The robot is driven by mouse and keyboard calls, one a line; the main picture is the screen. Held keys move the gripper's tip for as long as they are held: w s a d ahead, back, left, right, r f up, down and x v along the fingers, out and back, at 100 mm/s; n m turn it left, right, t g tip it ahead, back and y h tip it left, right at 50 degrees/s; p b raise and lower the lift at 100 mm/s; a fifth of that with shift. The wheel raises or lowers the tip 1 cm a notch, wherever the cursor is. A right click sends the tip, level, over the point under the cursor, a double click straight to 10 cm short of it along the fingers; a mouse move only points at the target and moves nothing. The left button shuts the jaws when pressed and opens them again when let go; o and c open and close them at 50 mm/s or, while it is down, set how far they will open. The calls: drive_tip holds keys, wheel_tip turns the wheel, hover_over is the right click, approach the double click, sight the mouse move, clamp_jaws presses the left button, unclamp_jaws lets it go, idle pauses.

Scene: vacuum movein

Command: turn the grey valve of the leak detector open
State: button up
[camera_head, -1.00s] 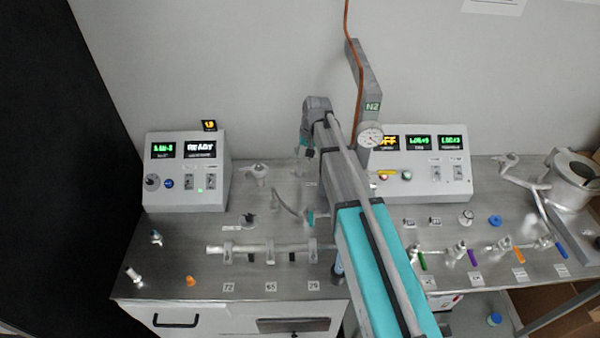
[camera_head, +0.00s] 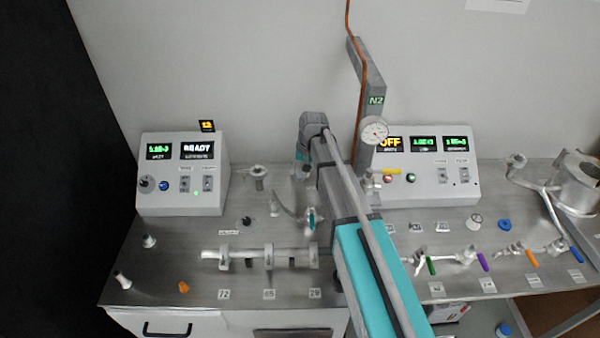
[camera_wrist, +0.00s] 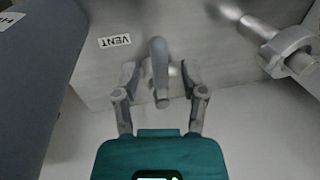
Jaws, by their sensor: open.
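In the wrist view, the grey valve's handle (camera_wrist: 160,72) stands between my open fingers. My gripper (camera_wrist: 160,78) has one finger on each side of it; I cannot tell whether either touches.
The grey N2 post (camera_head: 368,90) stands close by, with a gauge (camera_head: 374,131). A metal flange fitting (camera_head: 257,174) is to the left. A control box (camera_head: 430,165) is at right.

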clamp_jaws()
idle(0.3)
